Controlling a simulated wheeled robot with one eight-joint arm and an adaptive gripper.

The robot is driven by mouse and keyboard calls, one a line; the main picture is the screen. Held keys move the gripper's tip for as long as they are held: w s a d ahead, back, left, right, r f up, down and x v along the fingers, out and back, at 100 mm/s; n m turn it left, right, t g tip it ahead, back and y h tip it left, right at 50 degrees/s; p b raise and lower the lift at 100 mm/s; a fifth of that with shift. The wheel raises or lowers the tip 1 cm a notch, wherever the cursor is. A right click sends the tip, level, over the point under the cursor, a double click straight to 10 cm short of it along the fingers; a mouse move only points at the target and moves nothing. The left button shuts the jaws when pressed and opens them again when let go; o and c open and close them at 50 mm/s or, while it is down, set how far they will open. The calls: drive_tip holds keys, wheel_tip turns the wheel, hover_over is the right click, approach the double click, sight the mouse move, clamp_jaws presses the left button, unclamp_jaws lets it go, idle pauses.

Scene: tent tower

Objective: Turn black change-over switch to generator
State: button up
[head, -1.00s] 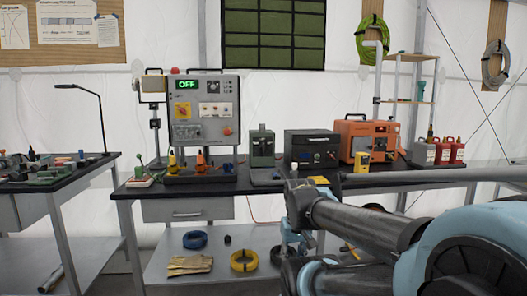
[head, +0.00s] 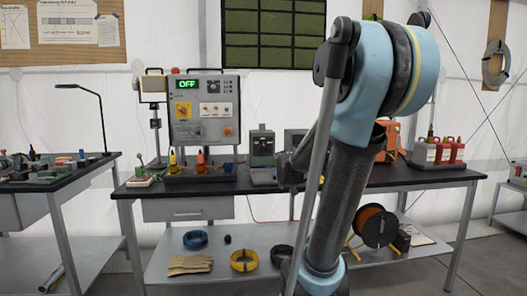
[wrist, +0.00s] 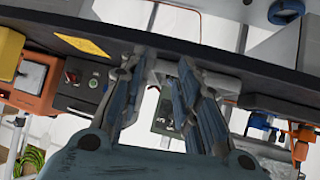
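The grey control panel (head: 203,108) stands on the bench in the head view, with a green display reading OFF. A small dark rotary switch (head: 213,87) sits to the right of the display; its markings and pointer are too small to read. A red and yellow switch (head: 183,109) is lower left on the panel. My gripper shows in the wrist view (wrist: 163,68), its two fingers apart with nothing between them, in front of the bench edge. In the head view my arm largely hides it. The panel's switches cannot be made out in the wrist view.
The black bench top (head: 435,174) carries a green device (head: 262,147) and red canisters (head: 457,150). An orange machine (wrist: 33,80) and a dark box with buttons (wrist: 83,84) stand near the fingers. Coils, including a yellow one (head: 244,260), lie on the lower shelf.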

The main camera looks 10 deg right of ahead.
drive_tip(key=w+a+r+t, duration=0.1)
drive_tip(key=w+r+t, duration=0.35)
drive_tip(key=w, duration=1.05)
drive_tip(key=n+t+y, duration=0.2)
drive_tip(key=t+y, duration=0.1)
approach(264, 147)
drive_tip(key=w, duration=0.9)
drive_tip(key=shift+w, duration=0.2)
clamp_jaws()
drive_tip(key=shift+d, duration=0.1)
